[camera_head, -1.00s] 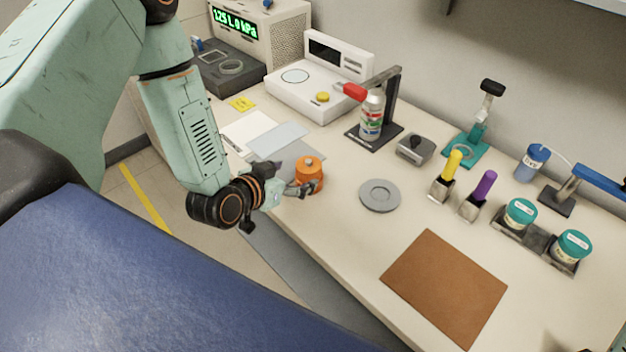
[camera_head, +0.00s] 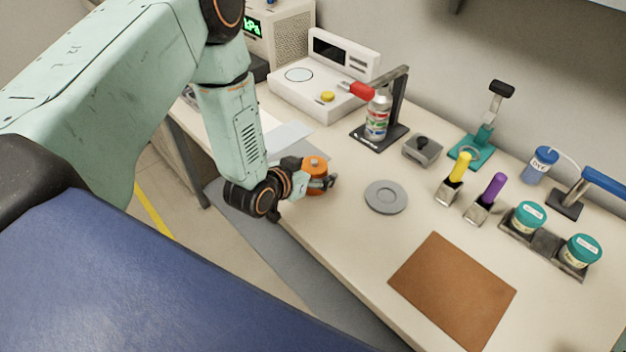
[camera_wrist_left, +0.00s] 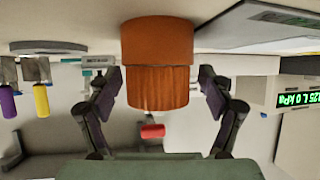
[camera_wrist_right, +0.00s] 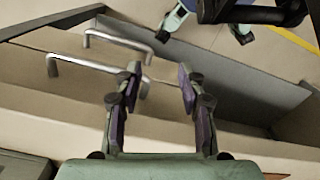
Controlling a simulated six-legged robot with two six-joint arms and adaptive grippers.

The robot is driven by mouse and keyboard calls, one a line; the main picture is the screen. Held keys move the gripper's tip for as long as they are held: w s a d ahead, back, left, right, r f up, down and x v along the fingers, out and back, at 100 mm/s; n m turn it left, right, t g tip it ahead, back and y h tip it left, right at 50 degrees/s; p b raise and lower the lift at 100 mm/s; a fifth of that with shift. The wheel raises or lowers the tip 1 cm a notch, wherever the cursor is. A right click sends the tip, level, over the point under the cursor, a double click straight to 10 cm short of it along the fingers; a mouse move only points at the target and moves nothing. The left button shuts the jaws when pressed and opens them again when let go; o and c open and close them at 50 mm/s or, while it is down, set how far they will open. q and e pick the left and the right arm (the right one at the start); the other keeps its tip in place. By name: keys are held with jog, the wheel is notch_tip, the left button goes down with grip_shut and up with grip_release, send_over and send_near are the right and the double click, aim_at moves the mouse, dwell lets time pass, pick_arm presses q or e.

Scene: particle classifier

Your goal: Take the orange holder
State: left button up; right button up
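The orange holder (camera_head: 314,172) is a short orange cylinder standing on the bench near its front edge. It also shows in the left wrist view (camera_wrist_left: 158,62), upside down, between the two fingers. My left gripper (camera_head: 318,183) is at the holder, with its fingers on either side. In the left wrist view the left gripper (camera_wrist_left: 160,92) is open, and gaps show between each finger and the holder. My right gripper (camera_wrist_right: 150,85) is open and empty in the right wrist view, over the bench's drawer side.
A grey round plate (camera_head: 386,197) lies right of the holder. A brown mat (camera_head: 452,290) is nearer the front. Behind are a white scale (camera_head: 325,85), a spray can on a stand (camera_head: 377,118) and a grey block (camera_head: 422,149).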

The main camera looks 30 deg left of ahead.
pick_arm(q)
jog(key=shift+d+r, duration=0.15)
jog(key=shift+d, duration=0.2)
jog(key=shift+c, duration=1.4)
jog(key=shift+a, duration=0.35)
jog(key=c, duration=0.5)
jog(key=shift+s+d, duration=0.1)
jog(key=shift+d, duration=0.1)
jog(key=c, duration=0.4)
grip_shut()
